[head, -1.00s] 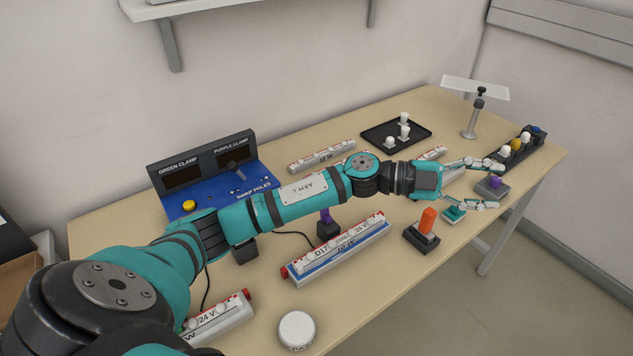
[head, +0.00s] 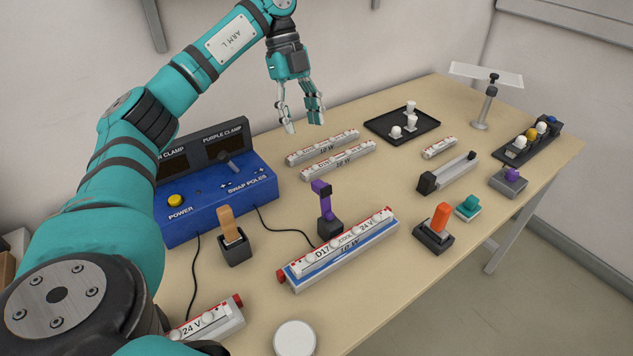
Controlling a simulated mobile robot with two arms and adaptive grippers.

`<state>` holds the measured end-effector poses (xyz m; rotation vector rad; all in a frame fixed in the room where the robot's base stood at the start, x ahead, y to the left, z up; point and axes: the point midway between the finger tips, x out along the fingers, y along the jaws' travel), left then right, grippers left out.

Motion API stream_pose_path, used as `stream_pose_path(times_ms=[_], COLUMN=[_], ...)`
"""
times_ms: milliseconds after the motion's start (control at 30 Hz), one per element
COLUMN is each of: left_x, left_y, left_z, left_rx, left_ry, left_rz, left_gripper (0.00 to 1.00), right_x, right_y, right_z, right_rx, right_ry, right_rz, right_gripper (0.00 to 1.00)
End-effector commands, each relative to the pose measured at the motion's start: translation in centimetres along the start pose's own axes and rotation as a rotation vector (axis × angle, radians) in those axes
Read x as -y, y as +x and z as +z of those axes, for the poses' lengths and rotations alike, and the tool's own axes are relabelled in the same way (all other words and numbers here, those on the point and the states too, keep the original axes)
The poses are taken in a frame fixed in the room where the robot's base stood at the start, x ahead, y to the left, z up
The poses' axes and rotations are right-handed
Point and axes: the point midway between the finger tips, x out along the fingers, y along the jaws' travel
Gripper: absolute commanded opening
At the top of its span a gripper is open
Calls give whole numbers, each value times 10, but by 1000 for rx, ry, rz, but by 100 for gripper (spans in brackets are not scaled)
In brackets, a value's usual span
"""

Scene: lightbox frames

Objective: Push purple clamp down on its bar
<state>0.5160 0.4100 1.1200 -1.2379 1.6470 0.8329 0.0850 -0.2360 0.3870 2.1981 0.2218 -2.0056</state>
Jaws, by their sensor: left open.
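The purple clamp (head: 326,203) stands upright on a black base at the back edge of the long light bar (head: 330,258). Its hooked top is raised above the bar and leans left. The bar is white and blue with red ends and lies across the middle of the table. My left gripper (head: 302,122) hangs fingers down, open and empty, above and behind the clamp, apart from it. My right gripper is not in view.
A blue control box (head: 213,196) stands at the left, with a tan clamp (head: 231,228) in front. Two light bars (head: 338,160) lie behind the purple clamp. A black tray (head: 385,125), orange lever (head: 439,219) and purple-knobbed block (head: 509,181) are at the right.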

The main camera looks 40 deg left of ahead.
Motion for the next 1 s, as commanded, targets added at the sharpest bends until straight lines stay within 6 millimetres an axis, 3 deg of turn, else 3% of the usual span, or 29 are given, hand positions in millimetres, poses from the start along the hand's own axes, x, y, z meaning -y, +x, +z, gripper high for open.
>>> stream_pose_path(times_ms=[33, 200, 333, 500, 700, 1000], left_x=[0, 0, 0, 0, 0, 1], left_y=[20, 57, 84, 109, 129, 133], left_z=[2, 2, 1, -1, -1, -1], left_rx=[-2, -3, -3, -1, -1, -1], left_ry=[3, 4, 4, 2, 2, 3], left_rz=[4, 3, 3, 1, -1, -2], left_gripper=[46, 46, 46, 46, 46, 46], right_x=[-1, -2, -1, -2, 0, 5], right_y=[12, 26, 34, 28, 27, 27], right_z=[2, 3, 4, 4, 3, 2], right_rx=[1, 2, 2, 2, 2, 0], right_ry=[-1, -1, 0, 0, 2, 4], right_rz=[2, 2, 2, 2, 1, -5], right_gripper=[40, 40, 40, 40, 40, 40])
